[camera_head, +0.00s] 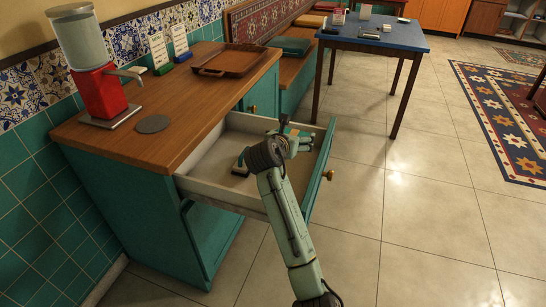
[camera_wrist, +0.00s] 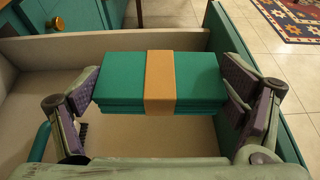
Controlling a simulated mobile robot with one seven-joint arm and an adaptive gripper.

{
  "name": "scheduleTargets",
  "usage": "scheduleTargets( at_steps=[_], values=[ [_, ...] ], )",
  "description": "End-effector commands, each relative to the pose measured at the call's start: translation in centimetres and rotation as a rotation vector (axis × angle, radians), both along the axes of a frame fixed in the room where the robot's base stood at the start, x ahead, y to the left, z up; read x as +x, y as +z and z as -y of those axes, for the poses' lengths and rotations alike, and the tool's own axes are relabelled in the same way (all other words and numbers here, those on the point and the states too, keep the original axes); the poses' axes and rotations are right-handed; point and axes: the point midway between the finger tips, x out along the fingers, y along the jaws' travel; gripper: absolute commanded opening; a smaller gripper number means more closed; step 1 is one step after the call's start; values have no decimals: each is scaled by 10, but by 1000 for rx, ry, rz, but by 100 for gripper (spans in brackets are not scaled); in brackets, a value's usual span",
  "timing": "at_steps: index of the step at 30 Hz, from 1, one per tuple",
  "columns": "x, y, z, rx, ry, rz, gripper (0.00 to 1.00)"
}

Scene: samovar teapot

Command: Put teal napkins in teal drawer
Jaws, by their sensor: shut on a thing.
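The teal napkins (camera_wrist: 122,82) form a flat stack with a tan band around the middle, seen in the wrist view. My gripper (camera_wrist: 163,88) is shut on the stack, with one finger pad at each short end. The teal drawer (camera_head: 322,172) is pulled open from the counter, with pale inner walls. In the head view my gripper (camera_head: 288,142) is over the drawer's opening, toward its front right. My arm and gripper mostly hide the napkins there. The wrist view shows the pale drawer floor (camera_wrist: 150,132) below the stack; the exact gap is unclear.
A small dark teal item (camera_head: 240,164) is in the drawer at left. On the wooden counter (camera_head: 185,100) are a red dispenser (camera_head: 100,92), a grey disc (camera_head: 153,124) and a brown tray (camera_head: 229,62). A blue table (camera_head: 385,40) stands behind.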

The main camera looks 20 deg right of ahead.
Motion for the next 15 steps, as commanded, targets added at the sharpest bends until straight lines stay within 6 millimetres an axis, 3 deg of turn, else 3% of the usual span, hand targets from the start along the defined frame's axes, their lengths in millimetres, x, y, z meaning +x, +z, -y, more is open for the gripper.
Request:
scheduleTargets(
  at_steps=[3,15],
  values=[
    [0,-22,0,1,-1,-3,61],
    [0,-65,0,1,-1,-2,61]
  ],
)
